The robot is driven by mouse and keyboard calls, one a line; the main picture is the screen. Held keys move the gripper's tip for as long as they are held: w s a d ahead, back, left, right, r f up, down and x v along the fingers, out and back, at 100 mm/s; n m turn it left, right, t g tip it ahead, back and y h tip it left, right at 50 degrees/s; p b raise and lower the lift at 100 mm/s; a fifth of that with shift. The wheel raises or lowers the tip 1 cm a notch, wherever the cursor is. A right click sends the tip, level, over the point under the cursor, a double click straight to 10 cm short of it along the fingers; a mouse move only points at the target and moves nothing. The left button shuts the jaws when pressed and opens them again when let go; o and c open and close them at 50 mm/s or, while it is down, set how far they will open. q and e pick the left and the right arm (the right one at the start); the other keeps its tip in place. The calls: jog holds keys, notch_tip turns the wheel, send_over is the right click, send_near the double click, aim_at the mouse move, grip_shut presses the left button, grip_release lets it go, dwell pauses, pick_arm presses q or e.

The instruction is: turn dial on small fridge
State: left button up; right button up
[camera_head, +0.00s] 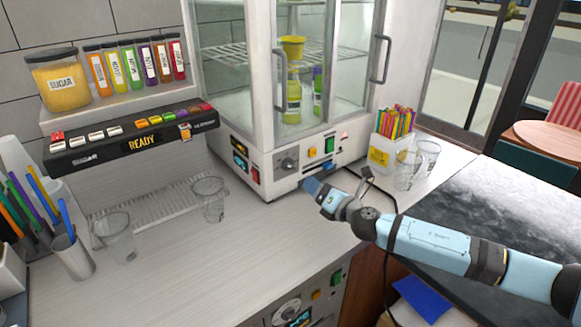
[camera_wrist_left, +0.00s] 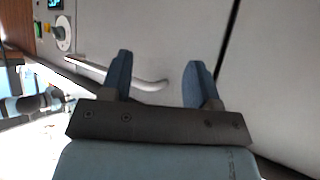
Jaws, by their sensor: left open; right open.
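Below the counter edge is a second appliance with a dial (camera_head: 286,311). I cannot tell which is the small fridge. The left wrist view shows a pale dial (camera_wrist_left: 62,34) on a panel beside wood, apparently the lower one. My left gripper (camera_wrist_left: 160,75) is open and empty before a pale door with a bar handle (camera_wrist_left: 145,84), apart from the dial. My right gripper (camera_head: 311,187) is open near the cabinet's lower front; its fingertips are partly unclear.
Clear cups (camera_head: 209,199) stand on the counter, and a holder of coloured straws (camera_head: 393,138) is right of the cabinet. A dispenser (camera_head: 135,137) and jars (camera_head: 60,80) are at left. The counter front is clear. A dark cable hangs by my right arm.

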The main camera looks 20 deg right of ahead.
aim_at(292, 168)
jog(key=x, duration=1.1)
jog(key=shift+w+a+f, duration=0.1)
jog(key=shift+w+f, duration=0.05)
jog(key=shift+w, duration=0.1)
jog(key=c, duration=0.9)
